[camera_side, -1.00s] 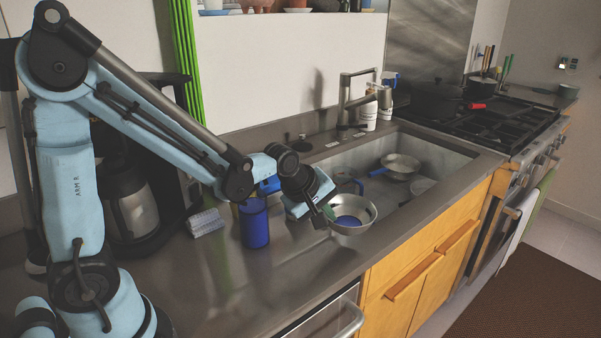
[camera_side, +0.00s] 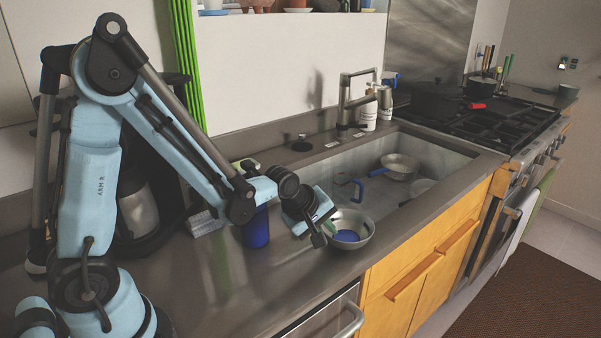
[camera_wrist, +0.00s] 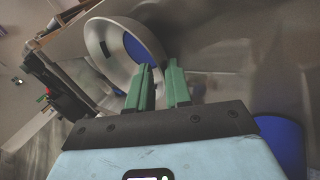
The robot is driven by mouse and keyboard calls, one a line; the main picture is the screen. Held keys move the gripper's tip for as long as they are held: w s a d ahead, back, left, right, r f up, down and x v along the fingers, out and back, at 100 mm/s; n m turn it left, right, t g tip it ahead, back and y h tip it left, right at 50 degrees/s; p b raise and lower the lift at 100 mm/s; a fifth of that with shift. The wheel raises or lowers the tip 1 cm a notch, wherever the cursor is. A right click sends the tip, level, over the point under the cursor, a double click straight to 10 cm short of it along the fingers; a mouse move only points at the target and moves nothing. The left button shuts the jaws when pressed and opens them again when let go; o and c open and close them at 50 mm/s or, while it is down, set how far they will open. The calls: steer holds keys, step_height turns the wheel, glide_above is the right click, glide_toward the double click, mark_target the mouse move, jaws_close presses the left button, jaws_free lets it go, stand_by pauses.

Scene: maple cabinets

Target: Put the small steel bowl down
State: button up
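The small steel bowl (camera_side: 361,236), with a blue patch inside, is at the counter's front edge beside the sink's near left corner. It looks level; I cannot tell whether its base touches the counter. My gripper (camera_side: 325,234) is at its left rim, with one finger inside and one outside. In the wrist view the bowl (camera_wrist: 97,42) lies beyond the green fingers (camera_wrist: 160,80), which stand a small gap apart with the bowl's wall seemingly between them. The exact contact is hard to see.
A blue cup (camera_side: 257,232) stands left of my gripper, partly behind my arm; blue also shows in the wrist view (camera_wrist: 285,140). The sink (camera_side: 436,189) holds a steel pan (camera_side: 400,166). Bare counter (camera_side: 270,285) lies in front and left.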

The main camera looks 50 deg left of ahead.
steer(key=shift+o, duration=1)
steer(key=shift+r, duration=0.1)
steer(key=s+r+m, duration=1.1)
steer(key=s+m, duration=0.2)
steer(key=m, duration=0.2)
steer(key=shift+s+d+m+t, duration=0.15)
steer(key=shift+d+m+t, duration=0.1)
steer(key=shift+m+t, duration=0.05)
